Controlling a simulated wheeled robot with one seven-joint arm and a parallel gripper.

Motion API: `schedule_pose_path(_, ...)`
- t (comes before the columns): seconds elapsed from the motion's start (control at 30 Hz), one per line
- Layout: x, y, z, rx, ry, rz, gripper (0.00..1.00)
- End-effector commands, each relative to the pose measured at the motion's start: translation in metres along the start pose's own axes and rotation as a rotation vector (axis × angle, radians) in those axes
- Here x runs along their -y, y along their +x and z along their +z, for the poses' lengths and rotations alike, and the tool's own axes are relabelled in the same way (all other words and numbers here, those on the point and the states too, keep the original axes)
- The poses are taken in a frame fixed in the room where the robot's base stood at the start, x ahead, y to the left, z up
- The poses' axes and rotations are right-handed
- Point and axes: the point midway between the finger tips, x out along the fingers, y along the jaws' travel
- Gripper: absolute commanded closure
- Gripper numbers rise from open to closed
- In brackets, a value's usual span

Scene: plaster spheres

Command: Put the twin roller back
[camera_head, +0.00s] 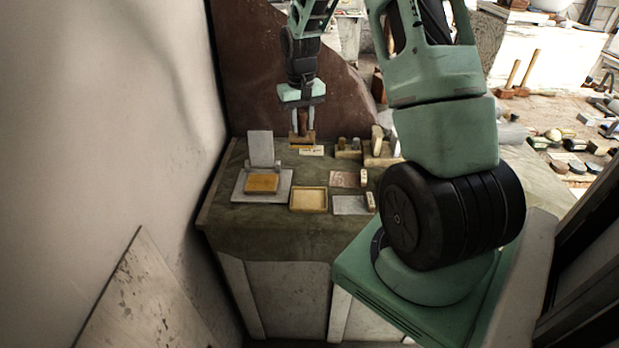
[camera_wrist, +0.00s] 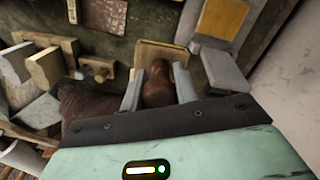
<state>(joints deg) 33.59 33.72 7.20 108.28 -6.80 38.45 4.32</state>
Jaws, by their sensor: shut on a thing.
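My gripper (camera_head: 302,131) is over the back of the cloth-covered bench, pointing down. Its two fingers are shut on the brown handle of a small tool, which I take for the twin roller (camera_head: 302,122). In the wrist view, my gripper (camera_wrist: 158,92) has this rounded brown handle (camera_wrist: 157,80) between its fingers. Just below is a wooden block (camera_wrist: 165,54) with a pale label (camera_head: 311,151) on its front. The tool's lower end is hidden, and I cannot tell whether it touches the block.
Wooden holders with upright handled tools (camera_head: 348,148) stand close right of my gripper. A grey hinged plate (camera_head: 240,188) bearing a yellow block (camera_head: 262,183) is at front left. A shallow wooden tray (camera_head: 308,210), a pink slab (camera_head: 344,179) and a grey slab (camera_head: 350,206) lie in front. A wall bounds the left.

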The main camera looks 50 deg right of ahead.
Motion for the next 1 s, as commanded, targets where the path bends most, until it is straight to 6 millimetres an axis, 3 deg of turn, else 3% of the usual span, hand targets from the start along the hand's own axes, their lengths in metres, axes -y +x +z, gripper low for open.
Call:
schedule_pose_path(0.2, -0.024, 0.008, 0.007, 0.002, 0.022, 0.003, 0.91)
schedule_pose_path(0.8, -0.024, 0.089, 0.007, 0.003, 0.023, 0.003, 0.91)
schedule_pose_path(1.0, -0.024, 0.101, 0.006, -0.001, 0.022, 0.004, 0.91)
